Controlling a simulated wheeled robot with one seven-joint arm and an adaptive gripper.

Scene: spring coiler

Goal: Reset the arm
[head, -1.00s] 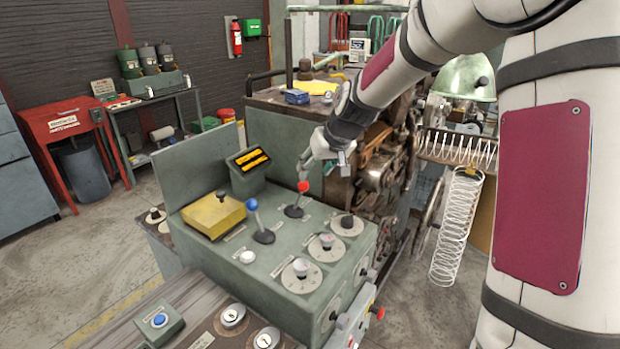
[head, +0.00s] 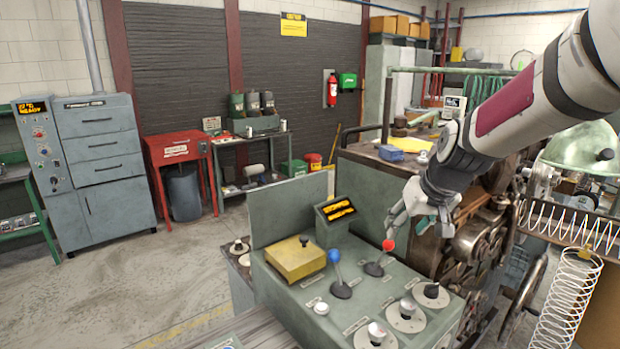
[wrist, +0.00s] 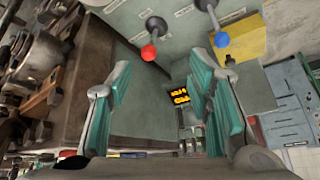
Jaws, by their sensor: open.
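My gripper (head: 408,222) is above the green control console (head: 294,293), close to the red-knobbed lever (head: 388,245) in the head view. In the wrist view my gripper (wrist: 160,105) shows two teal-padded fingers spread wide with nothing between them. The red knob (wrist: 149,53) and blue knob (wrist: 221,40) lie beyond the fingertips there. My arm reaches in from the upper right of the head view. I cannot tell from the head view how far the fingertips are from the red knob.
The console also carries a blue-knobbed lever (head: 334,257), a yellow box (head: 295,258) and an orange-lit display (head: 338,210). The coiling machine (head: 480,240) stands right of the gripper, with a hanging spring (head: 572,300). Open floor (head: 110,285) lies at the left.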

